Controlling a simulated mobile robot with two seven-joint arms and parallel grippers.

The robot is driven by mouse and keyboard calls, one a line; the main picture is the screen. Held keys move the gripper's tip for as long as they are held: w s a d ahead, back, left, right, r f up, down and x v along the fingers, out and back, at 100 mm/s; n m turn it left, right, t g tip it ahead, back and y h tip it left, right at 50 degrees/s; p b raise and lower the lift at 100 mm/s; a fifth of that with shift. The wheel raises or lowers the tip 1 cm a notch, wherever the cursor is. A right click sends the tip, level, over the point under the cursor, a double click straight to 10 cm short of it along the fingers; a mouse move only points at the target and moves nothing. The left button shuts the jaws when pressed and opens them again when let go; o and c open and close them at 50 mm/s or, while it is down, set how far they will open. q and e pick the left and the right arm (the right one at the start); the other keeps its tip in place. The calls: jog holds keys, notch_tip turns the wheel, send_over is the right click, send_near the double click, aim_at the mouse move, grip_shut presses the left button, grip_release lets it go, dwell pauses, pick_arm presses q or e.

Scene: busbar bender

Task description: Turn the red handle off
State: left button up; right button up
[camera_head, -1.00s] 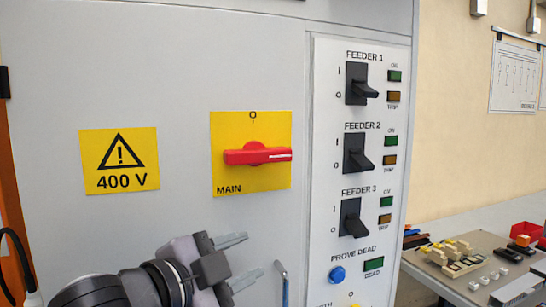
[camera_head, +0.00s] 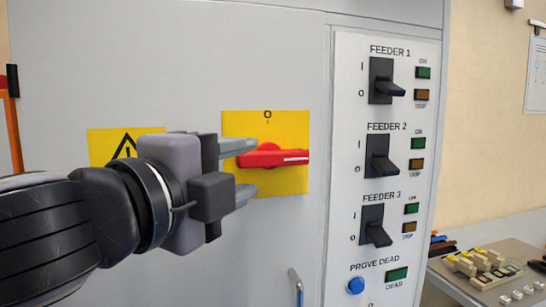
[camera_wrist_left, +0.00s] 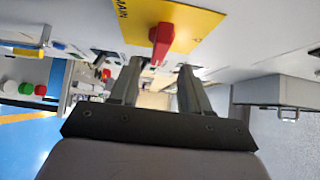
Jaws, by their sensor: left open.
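The red handle (camera_head: 273,157) lies horizontal on the yellow MAIN plate (camera_head: 290,183) on the grey cabinet door, with its white-marked end to the right. The O mark is at the top of the plate. My left gripper (camera_head: 246,170) is open at the left end of the handle, one finger above it and one below. I cannot tell whether the fingers touch it. In the left wrist view the red handle (camera_wrist_left: 161,42) shows just beyond and between the two open fingertips (camera_wrist_left: 161,70). The MAIN lettering is hidden in the head view. My right gripper is not in view.
The feeder panel (camera_head: 345,215) with black switches stands right of the handle. The yellow warning sign (camera_head: 103,145) is partly behind my left gripper. A blue-grey door handle (camera_head: 297,288) sticks out below. A bench (camera_head: 450,288) with parts is at the lower right.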

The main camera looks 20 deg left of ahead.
aim_at(267, 161)
pick_arm(q)
jog(key=shift+w+r+p, duration=0.2)
jog(key=shift+w+p, duration=0.15)
jog(key=shift+p, duration=0.05)
jog(key=shift+w+d+f+p, duration=0.1)
jog(key=shift+w+d+p, duration=0.15)
jog(key=shift+w, duration=0.75)
jog(key=shift+w+d+f+p, duration=0.1)
jog(key=shift+w+d+p, duration=0.15)
jog(key=shift+w, duration=0.7)
jog(key=shift+w+d+p, duration=0.15)
jog(key=shift+w+p, duration=0.2)
jog(key=shift+w, duration=0.65)
grip_shut()
